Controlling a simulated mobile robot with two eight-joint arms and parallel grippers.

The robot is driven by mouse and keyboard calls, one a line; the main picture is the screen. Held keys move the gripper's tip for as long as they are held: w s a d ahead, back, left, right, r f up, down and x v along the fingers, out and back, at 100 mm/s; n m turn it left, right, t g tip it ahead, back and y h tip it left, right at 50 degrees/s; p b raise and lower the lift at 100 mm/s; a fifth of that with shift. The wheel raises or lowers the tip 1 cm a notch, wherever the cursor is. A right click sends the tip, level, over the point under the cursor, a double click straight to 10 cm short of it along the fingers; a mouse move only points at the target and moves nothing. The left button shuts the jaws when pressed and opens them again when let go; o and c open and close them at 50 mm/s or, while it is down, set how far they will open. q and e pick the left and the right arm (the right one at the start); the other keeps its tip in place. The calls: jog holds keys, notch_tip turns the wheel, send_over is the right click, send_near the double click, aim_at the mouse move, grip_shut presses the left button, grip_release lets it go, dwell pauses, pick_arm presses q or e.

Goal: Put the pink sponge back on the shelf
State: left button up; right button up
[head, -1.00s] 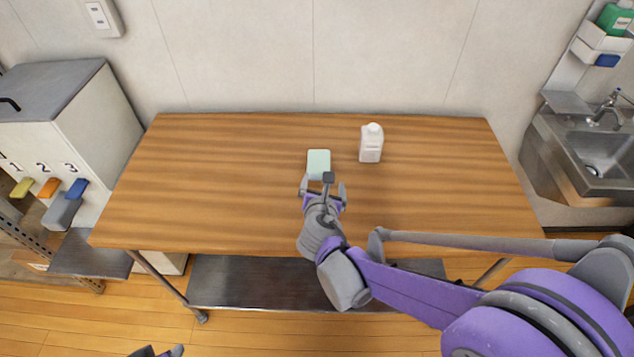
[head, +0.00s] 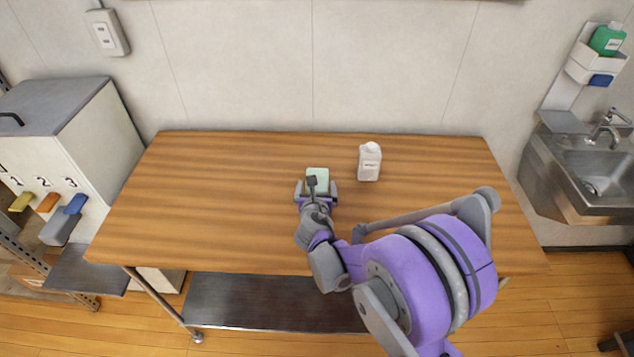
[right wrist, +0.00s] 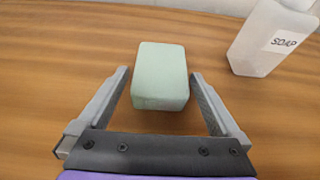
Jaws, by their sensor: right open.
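No pink sponge shows in these views. A pale mint-green block that looks like a sponge (head: 318,174) lies on the wooden table (head: 230,200), in front of the wall. It also shows in the right wrist view (right wrist: 160,75). My right gripper (head: 317,188) is open and low over the table, with its fingertips on either side of the block's near end. In the right wrist view a gap shows between the block and each finger. My left gripper is out of view.
A white soap bottle (head: 369,162) stands to the right of the block, close to my right gripper. A sink (head: 592,180) is at the right. A dispenser with numbered levers (head: 60,140) is at the left. The table's left side is clear.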

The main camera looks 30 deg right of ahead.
jog(key=shift+w+d+f, duration=0.25)
jog(key=shift+w+d, duration=0.1)
jog(key=shift+w, duration=0.2)
jog(key=shift+r, duration=0.1)
jog(key=c, duration=1.3)
